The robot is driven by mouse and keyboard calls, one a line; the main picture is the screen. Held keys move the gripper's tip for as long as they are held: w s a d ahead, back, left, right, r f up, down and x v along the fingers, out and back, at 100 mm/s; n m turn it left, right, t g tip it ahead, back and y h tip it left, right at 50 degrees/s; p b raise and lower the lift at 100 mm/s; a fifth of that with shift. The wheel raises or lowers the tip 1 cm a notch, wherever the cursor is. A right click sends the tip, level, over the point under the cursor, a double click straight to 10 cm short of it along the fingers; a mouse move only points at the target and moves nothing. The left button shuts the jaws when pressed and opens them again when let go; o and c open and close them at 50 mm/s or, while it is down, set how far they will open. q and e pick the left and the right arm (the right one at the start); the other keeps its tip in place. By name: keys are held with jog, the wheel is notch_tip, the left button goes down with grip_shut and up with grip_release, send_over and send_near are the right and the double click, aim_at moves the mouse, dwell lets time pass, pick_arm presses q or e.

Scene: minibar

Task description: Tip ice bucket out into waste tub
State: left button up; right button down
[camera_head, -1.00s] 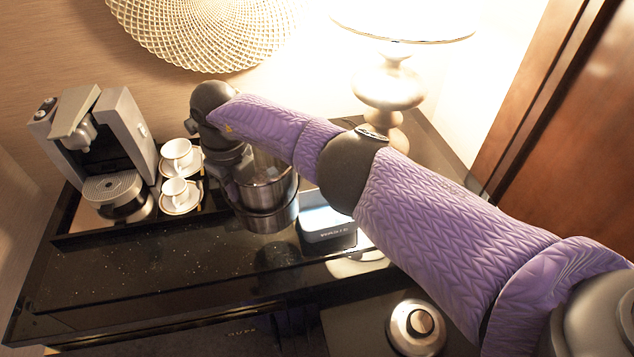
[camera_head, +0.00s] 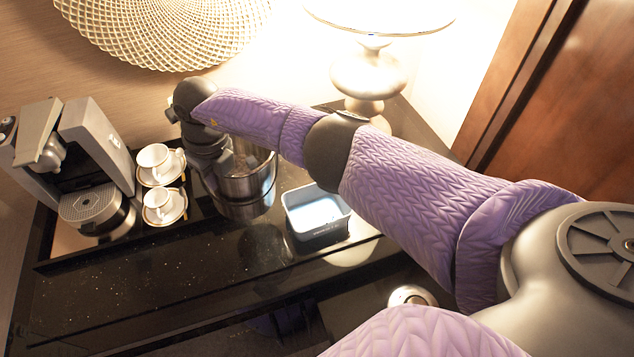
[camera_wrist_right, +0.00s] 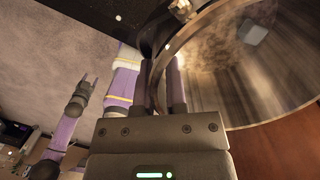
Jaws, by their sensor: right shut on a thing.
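The ice bucket (camera_head: 250,190) is a shiny metal pail, about upright, held above the black counter. My right gripper (camera_head: 222,172) is shut on its rim, partly hidden by my own wrist; the right wrist view shows the fingers (camera_wrist_right: 160,85) on either side of the bucket wall (camera_wrist_right: 290,85).
A coffee machine (camera_head: 85,160) and two white cups (camera_head: 155,158) on saucers stand on a black tray at left. A lamp (camera_head: 368,75) stands behind the tub. A round silver object (camera_head: 412,296) sits near the front. The counter before the bucket is clear.

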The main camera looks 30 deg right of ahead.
aim_at(258, 169)
jog(key=shift+s+d+r+t+y+p, duration=0.3)
jog(key=shift+d+y+p, duration=0.1)
jog(key=shift+p, duration=0.4)
jog(key=shift+d+f+y, duration=0.15)
jog(key=shift+f+y, duration=0.05)
jog(key=shift+y, duration=0.1)
jog(key=shift+d+p, duration=0.2)
jog(key=shift+p, duration=0.35)
jog(key=shift+s+d+f+t+y+p, duration=0.2)
jog(key=shift+s+d+t+y+p, duration=0.15)
jog(key=shift+t+y, duration=0.2)
jog(key=shift+s+d+f+t+y+b, duration=0.3)
jog(key=shift+d+f+y, duration=0.25)
jog(key=shift+d+y, duration=0.15)
jog(key=shift+s+d+t+y, duration=0.25)
jog(key=shift+d+y, duration=0.2)
pick_arm(q)
notch_tip(258, 169, up, 4)
jog(key=shift+w+f, duration=0.15)
jog(key=shift+f, duration=0.05)
pick_arm(e)
jog(key=shift+s+d+r, duration=0.15)
jog(key=shift+s+d, duration=0.05)
jog(key=shift+d, duration=0.15)
pick_arm(q)
jog(key=shift+f, duration=0.1)
pick_arm(e)
jog(key=shift+d+y, duration=0.1)
jog(key=shift+y, duration=0.3)
